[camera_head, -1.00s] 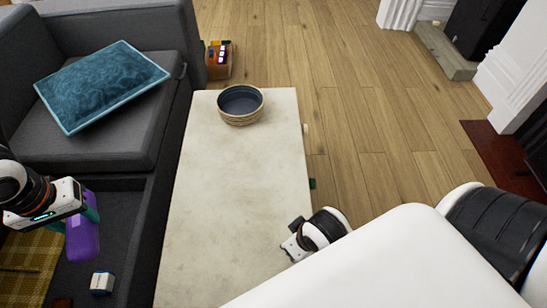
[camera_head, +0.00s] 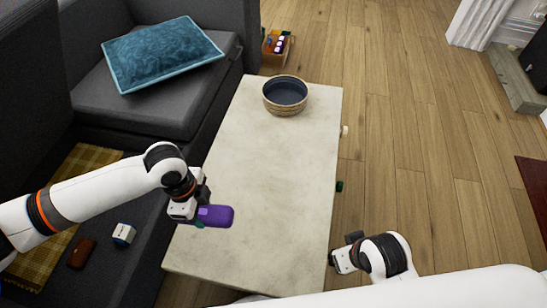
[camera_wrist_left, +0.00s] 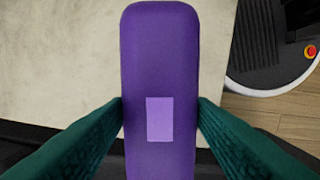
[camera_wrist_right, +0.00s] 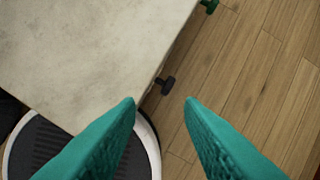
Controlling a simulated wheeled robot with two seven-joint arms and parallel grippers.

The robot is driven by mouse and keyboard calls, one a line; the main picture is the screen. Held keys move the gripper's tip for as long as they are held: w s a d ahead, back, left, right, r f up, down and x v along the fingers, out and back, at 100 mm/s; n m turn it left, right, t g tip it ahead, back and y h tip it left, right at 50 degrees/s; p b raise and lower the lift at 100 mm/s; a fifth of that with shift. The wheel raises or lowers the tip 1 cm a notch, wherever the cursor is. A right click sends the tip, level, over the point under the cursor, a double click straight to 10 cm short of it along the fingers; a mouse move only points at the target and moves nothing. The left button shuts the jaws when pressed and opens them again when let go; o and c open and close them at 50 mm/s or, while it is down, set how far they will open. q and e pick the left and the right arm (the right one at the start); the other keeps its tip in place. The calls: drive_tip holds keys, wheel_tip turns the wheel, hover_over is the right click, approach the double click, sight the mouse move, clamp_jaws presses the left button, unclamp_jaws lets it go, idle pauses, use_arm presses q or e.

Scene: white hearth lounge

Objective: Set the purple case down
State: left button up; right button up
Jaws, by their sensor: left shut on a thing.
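The purple case (camera_head: 216,215) is over the left near part of the pale table (camera_head: 262,170). My left gripper (camera_head: 198,212) is shut on it. In the left wrist view the purple case (camera_wrist_left: 160,60) lies between both green fingers, with a lighter purple patch on its face. Whether the case touches the table top cannot be told. My right gripper (camera_head: 340,252) is at the table's right near edge. In the right wrist view its fingers (camera_wrist_right: 160,105) are apart with nothing between them.
A round bowl (camera_head: 285,96) stands at the table's far end. The middle of the table is bare. A grey sofa (camera_head: 110,100) with a teal cushion (camera_head: 165,52) runs along the left. On it lie a brown item (camera_head: 81,253) and a small white-and-blue box (camera_head: 123,234).

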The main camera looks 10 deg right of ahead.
sight(201, 213)
use_arm(q)
drive_tip(key=shift+s+d+f+m, duration=0.25)
drive_tip(key=shift+s+f+m, duration=0.1)
drive_tip(key=shift+f+m, duration=0.35)
